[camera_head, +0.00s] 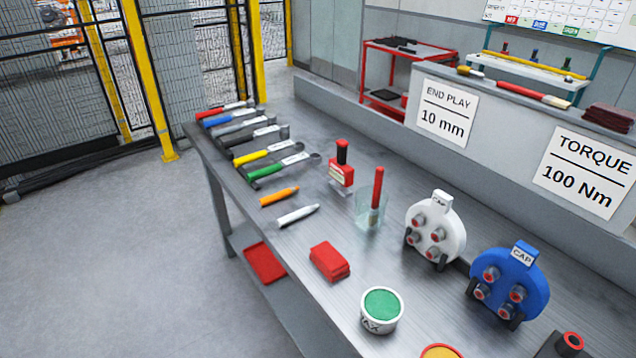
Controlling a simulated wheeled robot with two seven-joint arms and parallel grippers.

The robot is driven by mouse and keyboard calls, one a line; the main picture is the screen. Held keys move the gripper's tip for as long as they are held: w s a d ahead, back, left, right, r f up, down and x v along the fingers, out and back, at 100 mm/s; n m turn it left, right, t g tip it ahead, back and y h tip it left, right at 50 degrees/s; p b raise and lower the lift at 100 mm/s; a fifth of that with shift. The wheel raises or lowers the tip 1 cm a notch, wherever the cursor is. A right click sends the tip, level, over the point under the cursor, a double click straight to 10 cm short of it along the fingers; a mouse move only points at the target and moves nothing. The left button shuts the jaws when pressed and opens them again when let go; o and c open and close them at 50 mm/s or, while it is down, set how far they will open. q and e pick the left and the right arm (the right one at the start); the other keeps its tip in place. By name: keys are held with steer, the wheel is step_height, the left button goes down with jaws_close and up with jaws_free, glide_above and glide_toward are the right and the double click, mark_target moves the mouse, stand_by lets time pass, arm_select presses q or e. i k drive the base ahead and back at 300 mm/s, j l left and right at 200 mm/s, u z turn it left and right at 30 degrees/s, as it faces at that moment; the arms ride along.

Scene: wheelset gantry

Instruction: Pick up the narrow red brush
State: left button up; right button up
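A narrow brush with a red handle (377,188) stands almost upright in a clear glass (369,213) on the metal workbench (330,226). Its lower end is inside the glass and shows only dimly through it. Another brush, with a longer red handle and pale wide bristles (520,93), lies on the raised ledge at the back right. Neither of my grippers is in view, and nothing touches the brush in the glass.
A red-handled stamp (341,165) stands left of the glass; a white cap (436,232) and a blue cap (510,283) stand right. Markers (298,215), a red block (330,261) and a green-topped tin (381,308) lie nearer. Several tools (275,158) line the far left.

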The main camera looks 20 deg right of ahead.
mark_target(379, 172)
steer(key=z, duration=1)
